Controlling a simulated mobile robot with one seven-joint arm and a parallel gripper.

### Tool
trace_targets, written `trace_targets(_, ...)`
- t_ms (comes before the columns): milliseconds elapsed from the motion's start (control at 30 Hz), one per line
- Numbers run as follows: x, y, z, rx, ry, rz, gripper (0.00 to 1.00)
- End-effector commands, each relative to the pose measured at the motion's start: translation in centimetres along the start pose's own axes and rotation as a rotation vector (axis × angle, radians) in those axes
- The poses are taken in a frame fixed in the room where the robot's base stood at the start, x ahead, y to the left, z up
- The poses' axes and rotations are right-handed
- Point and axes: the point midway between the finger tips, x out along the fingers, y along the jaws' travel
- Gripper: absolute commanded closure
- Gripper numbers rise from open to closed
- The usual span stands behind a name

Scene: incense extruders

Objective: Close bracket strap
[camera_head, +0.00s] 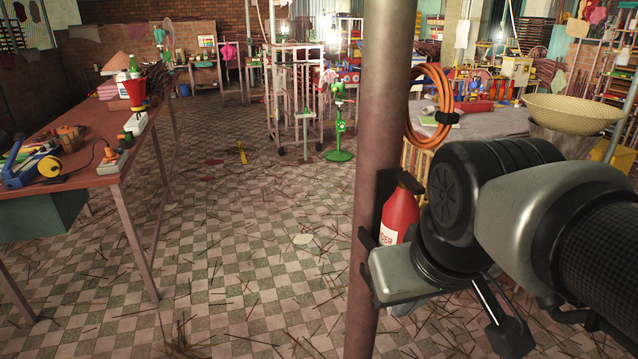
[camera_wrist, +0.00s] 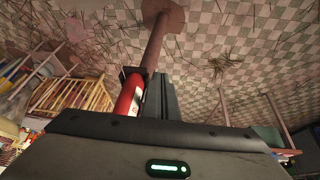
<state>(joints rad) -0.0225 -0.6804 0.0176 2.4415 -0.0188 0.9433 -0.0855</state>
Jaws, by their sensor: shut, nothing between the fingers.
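My wrist covers the extinguisher's lower part in the head view. In the wrist view the extinguisher (camera_wrist: 130,96) lies just left of my gripper (camera_wrist: 162,78), whose dark fingers are together and empty beside it. A dark bracket part (camera_wrist: 132,71) crosses near the extinguisher's end. I cannot tell the strap's position or whether my fingers touch it.
An orange coil (camera_head: 430,108) with a black band hangs right of the pole. A table (camera_head: 70,187) with tools stands at the left. A woven basket (camera_head: 572,113) is at the right. The checkered floor (camera_head: 250,260) between is mostly free, with scattered sticks.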

Motion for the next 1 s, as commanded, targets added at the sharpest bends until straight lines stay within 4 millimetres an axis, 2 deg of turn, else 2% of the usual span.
trace_targets(33, -2.4, -0.1, -1.7, -0.059, -0.027, 0.001, 1.0)
trace_targets(100, -3.5, -0.7, -3.4, -0.198, -0.085, -0.001, 1.0)
trace_targets(267, -2.7, -2.8, -6.1, -0.571, -0.232, -0.023, 1.0)
trace_targets(500, -0.4, -7.3, -10.1, -1.149, -0.445, -0.124, 1.0)
trace_targets(600, 0.2, -8.6, -10.9, -1.291, -0.496, -0.162, 1.0)
trace_targets(733, 0.8, -9.3, -11.2, -1.371, -0.524, -0.185, 1.0)
trace_targets(867, 1.8, -9.1, -10.7, -1.378, -0.527, -0.187, 1.0)
trace_targets(1000, 4.1, -8.6, -9.4, -1.375, -0.529, -0.188, 1.0)
